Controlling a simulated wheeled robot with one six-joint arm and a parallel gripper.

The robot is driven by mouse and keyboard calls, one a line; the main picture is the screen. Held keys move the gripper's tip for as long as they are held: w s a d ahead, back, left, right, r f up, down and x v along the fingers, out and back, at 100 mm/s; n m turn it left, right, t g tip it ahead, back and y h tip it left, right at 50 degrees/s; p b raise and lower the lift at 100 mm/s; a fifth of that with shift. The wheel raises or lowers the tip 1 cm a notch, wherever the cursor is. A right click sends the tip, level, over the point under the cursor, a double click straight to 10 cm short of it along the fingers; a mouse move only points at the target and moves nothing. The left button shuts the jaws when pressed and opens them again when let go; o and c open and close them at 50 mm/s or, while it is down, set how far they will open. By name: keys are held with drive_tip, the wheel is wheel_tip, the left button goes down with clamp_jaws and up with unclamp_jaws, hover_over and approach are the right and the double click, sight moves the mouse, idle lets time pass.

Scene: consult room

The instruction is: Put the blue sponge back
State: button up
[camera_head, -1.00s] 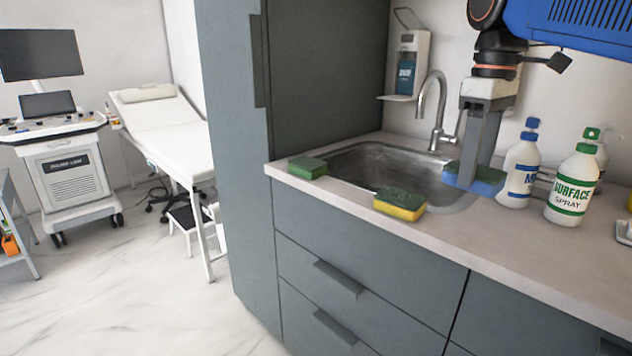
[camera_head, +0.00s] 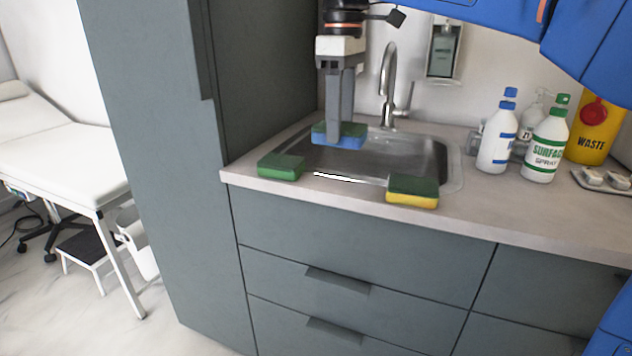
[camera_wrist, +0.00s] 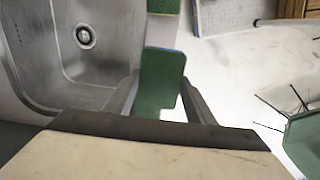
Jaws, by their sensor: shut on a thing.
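The blue sponge (camera_head: 349,141), with a green top layer, is held upright-side-up in my gripper (camera_head: 340,133), which points down and is shut on it. It appears over the left rear part of the sink (camera_head: 405,155); its exact height above the rim is hard to tell. In the wrist view the sponge's green face (camera_wrist: 160,85) shows between my fingers, with the sink basin (camera_wrist: 75,45) to its left. A green sponge (camera_head: 281,167) lies on the counter at the sink's front left corner. A yellow sponge with green top (camera_head: 413,198) lies at the front right.
The tap (camera_head: 388,85) stands behind the sink, right of my gripper. A tall cabinet (camera_head: 160,150) borders the counter (camera_head: 470,215) on the left. Counter between the two front sponges is clear.

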drive_tip(key=shift+a+f, duration=0.1)
drive_tip(key=shift+f, duration=4.8)
drive_tip(key=shift+f, duration=0.15)
drive_tip(key=o, duration=1.1)
wheel_tip(320, 180, up, 12)
drive_tip(key=shift+r, duration=0.15)
